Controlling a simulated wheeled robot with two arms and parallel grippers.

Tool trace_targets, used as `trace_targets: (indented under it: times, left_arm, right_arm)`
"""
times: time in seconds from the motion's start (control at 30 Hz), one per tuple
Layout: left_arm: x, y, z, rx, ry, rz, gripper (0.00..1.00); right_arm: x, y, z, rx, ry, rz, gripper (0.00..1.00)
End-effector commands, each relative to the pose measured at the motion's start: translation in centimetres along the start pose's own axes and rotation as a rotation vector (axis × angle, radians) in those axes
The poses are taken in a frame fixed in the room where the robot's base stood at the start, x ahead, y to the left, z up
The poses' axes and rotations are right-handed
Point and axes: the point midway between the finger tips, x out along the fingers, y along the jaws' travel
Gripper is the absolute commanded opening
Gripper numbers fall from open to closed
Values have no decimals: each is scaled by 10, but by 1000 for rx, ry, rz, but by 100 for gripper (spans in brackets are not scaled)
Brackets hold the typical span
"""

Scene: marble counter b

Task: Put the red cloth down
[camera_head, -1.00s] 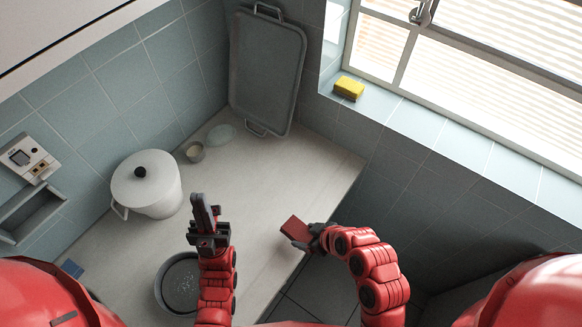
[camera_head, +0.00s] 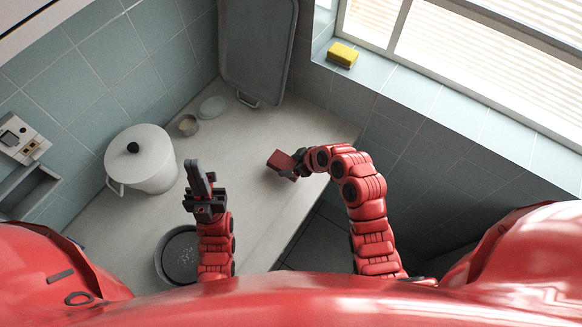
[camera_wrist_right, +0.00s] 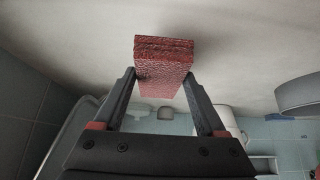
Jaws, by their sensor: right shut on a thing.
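The red cloth (camera_head: 280,161) is a folded, block-like pad over the right part of the counter. My right gripper (camera_head: 292,168) is shut on it. In the right wrist view the cloth (camera_wrist_right: 164,66) sits between the two fingers of the gripper (camera_wrist_right: 163,85) and sticks out past their tips. It is close to the pale counter surface, but I cannot tell whether it touches. My left gripper (camera_head: 200,180) is over the counter, left of the cloth, with nothing seen in it; its finger gap is unclear.
On the counter (camera_head: 240,145) stand a white lidded pot (camera_head: 145,165), a small cup (camera_head: 188,125), a pale dish (camera_head: 212,106) and a dark round pan (camera_head: 178,258). A grey tray (camera_head: 255,50) leans in the corner. A yellow sponge (camera_head: 342,54) lies on the windowsill. Bare counter surrounds the cloth.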

Motion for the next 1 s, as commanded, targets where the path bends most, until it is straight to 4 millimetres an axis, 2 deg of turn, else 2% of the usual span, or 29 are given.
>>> trace_targets:
  times: [0.1,0.3,0.67,0.7,0.83,1.0]
  left_arm:
    - [-1,0,0,0,0,0,0]
    - [-4,0,1,0,0,0,0]
    - [-8,0,1,0,0,0,0]
    - [-8,0,1,0,0,0,0]
    - [-7,0,1,0,0,0,0]
    - [-7,0,1,0,0,0,0]
  right_arm:
    - [6,5,-1,2,-3,-3,0]
    - [31,4,19,3,-6,-4,0]
    - [34,4,21,1,-2,-1,0]
    - [34,4,21,1,-2,-1,75]
    - [33,4,20,1,-2,-1,99]
    - [33,4,20,1,-2,-1,100]
